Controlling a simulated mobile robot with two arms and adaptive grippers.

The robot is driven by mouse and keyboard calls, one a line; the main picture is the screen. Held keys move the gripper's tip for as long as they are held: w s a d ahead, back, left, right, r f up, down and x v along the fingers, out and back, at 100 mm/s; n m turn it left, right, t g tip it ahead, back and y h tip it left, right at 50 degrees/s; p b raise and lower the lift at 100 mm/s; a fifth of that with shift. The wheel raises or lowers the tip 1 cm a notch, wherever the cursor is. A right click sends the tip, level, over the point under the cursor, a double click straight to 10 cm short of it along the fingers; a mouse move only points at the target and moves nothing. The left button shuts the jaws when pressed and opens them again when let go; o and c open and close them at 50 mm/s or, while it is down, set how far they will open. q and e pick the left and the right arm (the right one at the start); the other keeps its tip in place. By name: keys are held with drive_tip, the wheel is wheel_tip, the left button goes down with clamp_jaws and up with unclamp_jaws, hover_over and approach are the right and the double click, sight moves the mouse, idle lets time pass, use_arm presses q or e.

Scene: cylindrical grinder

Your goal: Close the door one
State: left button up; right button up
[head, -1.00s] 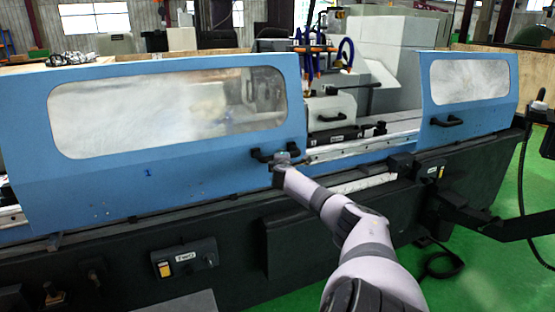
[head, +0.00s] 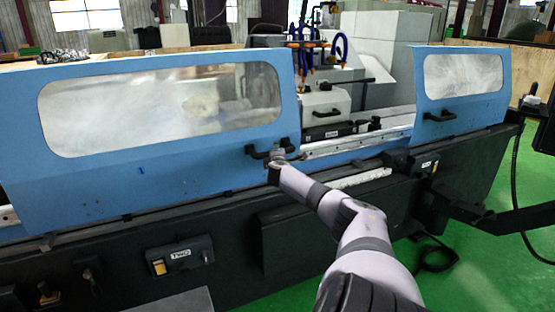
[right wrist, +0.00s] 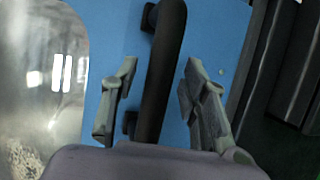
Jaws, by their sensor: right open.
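Door one (head: 110,180) is the long blue sliding door at the left of the machine, with a large window and a small "1" on its front. An open gap lies between it and the blue right door (head: 462,128). Door one's black bar handle (head: 258,153) is near its lower right corner. My right gripper (head: 276,156) is at this handle. In the right wrist view, the gripper (right wrist: 158,75) is open, with the black handle (right wrist: 163,80) between its two fingers and a gap on each side. My left gripper is not in view.
Through the gap show the grinder's inside parts, blue hoses (head: 340,45) and a rail (head: 345,143). A label box (head: 180,256) with a yellow switch is on the dark machine base (head: 120,250).

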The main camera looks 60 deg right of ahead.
drive_tip(key=v, duration=1.1)
drive_tip(key=shift+s+a, duration=0.15)
drive_tip(key=shift+a, duration=0.2)
idle(0.5)
